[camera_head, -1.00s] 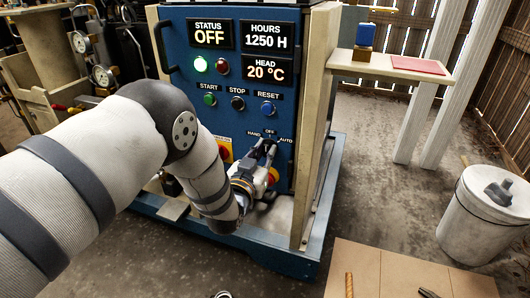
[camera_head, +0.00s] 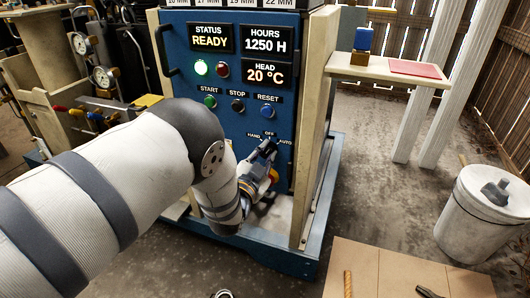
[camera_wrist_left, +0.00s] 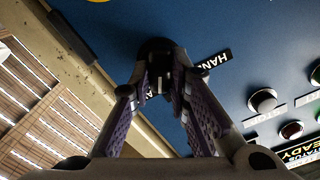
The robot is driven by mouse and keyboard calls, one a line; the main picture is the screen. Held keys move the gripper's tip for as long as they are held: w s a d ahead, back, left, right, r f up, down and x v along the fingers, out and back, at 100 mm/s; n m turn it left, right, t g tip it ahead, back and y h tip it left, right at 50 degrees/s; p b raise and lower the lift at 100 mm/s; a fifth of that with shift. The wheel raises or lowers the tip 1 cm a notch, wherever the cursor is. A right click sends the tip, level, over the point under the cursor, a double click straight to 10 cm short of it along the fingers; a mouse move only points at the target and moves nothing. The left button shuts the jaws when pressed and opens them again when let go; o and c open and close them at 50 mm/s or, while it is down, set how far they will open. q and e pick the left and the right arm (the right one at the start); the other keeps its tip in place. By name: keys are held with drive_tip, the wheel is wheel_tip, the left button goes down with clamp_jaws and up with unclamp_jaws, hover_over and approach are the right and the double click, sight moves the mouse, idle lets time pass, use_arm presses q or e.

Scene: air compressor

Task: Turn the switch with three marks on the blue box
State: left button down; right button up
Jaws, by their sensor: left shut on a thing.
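The blue box (camera_head: 215,120) stands in the middle of the head view. Its display reads READY. The three-mark switch carries the labels HAND, OFF and AUTO (camera_head: 269,134) low on the front panel. My left gripper (camera_head: 268,148) is at this switch and covers most of its knob. In the left wrist view the dark switch knob (camera_wrist_left: 155,47) sits between the two fingertips of my left gripper (camera_wrist_left: 158,80), which is shut on it. The HAND label shows just beside it there. The exact pointing direction of the knob is hidden.
Green START (camera_head: 210,102), black STOP (camera_head: 237,105) and blue RESET (camera_head: 267,110) buttons sit above the switch. A shelf (camera_head: 372,68) is at the right of the box. A white bin (camera_head: 480,225) stands on the floor at right. Gauges (camera_head: 103,77) and pipes are at left.

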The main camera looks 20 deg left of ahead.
use_arm(q)
drive_tip(key=shift+f+m, duration=0.1)
drive_tip(key=shift+m, duration=1.7)
drive_tip(key=c, duration=1.5)
unclamp_jaws()
drive_tip(key=shift+s, duration=0.15)
drive_tip(key=s, duration=1.1)
drive_tip(key=shift+s+a, duration=0.15)
drive_tip(key=shift+s, duration=0.25)
